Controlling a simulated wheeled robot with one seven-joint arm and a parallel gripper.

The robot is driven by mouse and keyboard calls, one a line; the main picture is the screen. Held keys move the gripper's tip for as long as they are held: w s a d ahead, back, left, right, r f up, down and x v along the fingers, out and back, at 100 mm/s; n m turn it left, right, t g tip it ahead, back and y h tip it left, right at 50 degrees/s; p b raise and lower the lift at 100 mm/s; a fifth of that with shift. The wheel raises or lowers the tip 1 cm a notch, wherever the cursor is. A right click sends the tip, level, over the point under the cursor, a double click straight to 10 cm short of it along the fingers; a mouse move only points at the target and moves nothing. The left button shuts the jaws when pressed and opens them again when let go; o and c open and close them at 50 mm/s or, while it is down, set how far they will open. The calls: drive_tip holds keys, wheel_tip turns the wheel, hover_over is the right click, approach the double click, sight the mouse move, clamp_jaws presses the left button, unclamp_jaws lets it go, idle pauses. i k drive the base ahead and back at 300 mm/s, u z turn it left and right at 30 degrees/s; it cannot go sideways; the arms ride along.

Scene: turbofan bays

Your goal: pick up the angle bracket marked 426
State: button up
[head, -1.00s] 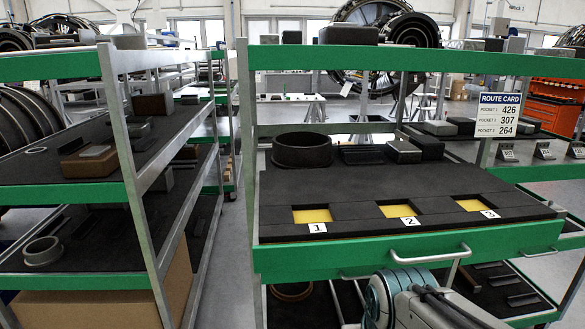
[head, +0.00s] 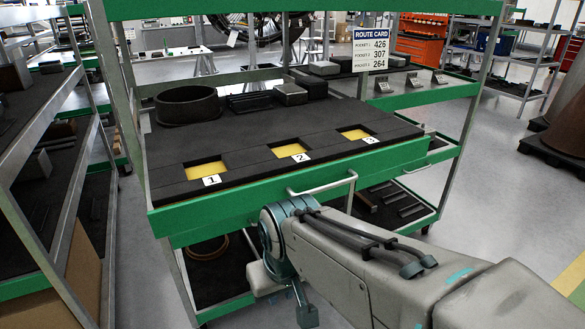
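The route card (head: 376,50) lists 426 for pocket 1, 307 for pocket 2 and 264 for pocket 3. No angle bracket marked 426 can be made out. Several small stands with pale labels, one of them a label stand (head: 383,87), are on the bench to the right; their print is too small to read. Pockets 1 (head: 206,169), 2 (head: 291,151) and 3 (head: 356,134) show bare yellow floors. My arm reaches in from the lower right, in front of the green-edged cart. My gripper (head: 306,314) seems to hang below the wrist; its fingers cannot be made out.
The dark cart top (head: 235,132) holds a black ring (head: 187,104) and grey and dark blocks (head: 290,94) at its back. A drawer handle (head: 322,187) sticks out near my arm. A shelf rack (head: 40,150) stands at left. The floor (head: 480,190) at right is open.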

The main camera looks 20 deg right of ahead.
sight(437, 78)
drive_tip(key=z, duration=2.15)
drive_tip(key=i, duration=1.35)
drive_tip(key=z, duration=0.4)
drive_tip(key=i, duration=1.6)
drive_tip(key=u, duration=0.4)
